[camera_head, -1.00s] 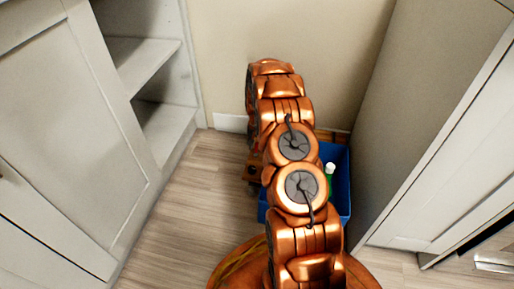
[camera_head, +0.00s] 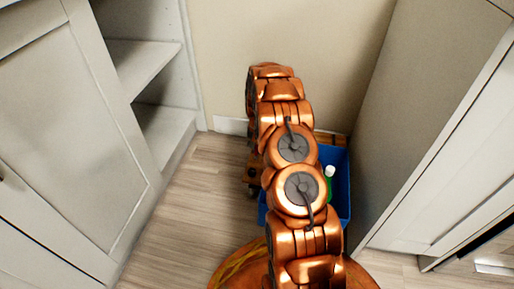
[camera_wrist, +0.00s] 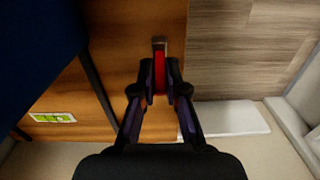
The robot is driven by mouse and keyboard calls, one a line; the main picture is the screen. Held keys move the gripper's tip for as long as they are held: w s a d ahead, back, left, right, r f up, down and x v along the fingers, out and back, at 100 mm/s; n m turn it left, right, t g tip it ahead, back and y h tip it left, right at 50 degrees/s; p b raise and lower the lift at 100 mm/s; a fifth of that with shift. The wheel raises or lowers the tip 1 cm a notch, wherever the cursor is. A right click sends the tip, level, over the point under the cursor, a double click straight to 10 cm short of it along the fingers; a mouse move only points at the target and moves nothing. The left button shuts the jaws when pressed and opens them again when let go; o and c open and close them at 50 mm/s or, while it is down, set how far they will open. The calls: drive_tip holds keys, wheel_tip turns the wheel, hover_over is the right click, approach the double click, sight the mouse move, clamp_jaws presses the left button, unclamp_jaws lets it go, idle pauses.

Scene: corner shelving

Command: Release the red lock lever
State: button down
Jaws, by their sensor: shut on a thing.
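The red lock lever (camera_wrist: 159,72) is a narrow upright strip in the wrist view, at the edge of a wooden board (camera_wrist: 115,60) and below a small metal piece (camera_wrist: 159,44). My gripper (camera_wrist: 160,68) has its two dark fingers on either side of the lever, shut on it. In the head view my arm hides the gripper and the lever. The wooden board also shows in the head view (camera_head: 254,168), under and beside a blue crate (camera_head: 341,185).
A green bottle with a white cap (camera_head: 330,176) stands in the blue crate. Open cabinet shelves (camera_head: 143,65) are at the left, and a tall cabinet (camera_head: 420,130) is close at the right. The wall is behind. Free wood floor (camera_head: 180,220) lies to the left.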

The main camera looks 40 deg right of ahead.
drive_tip(key=shift+w+d+g+y+p, duration=0.2)
drive_tip(key=shift+g+y+p, duration=0.3)
drive_tip(key=shift+p, duration=1.2)
drive_tip(key=shift+w, duration=0.15)
drive_tip(key=shift+f+p, duration=0.1)
drive_tip(key=shift+p, duration=0.35)
drive_tip(key=c, duration=1.2)
unclamp_jaws()
wheel_tip(320, 180, up, 12)
drive_tip(key=w+d, duration=0.1)
drive_tip(key=d, duration=0.1)
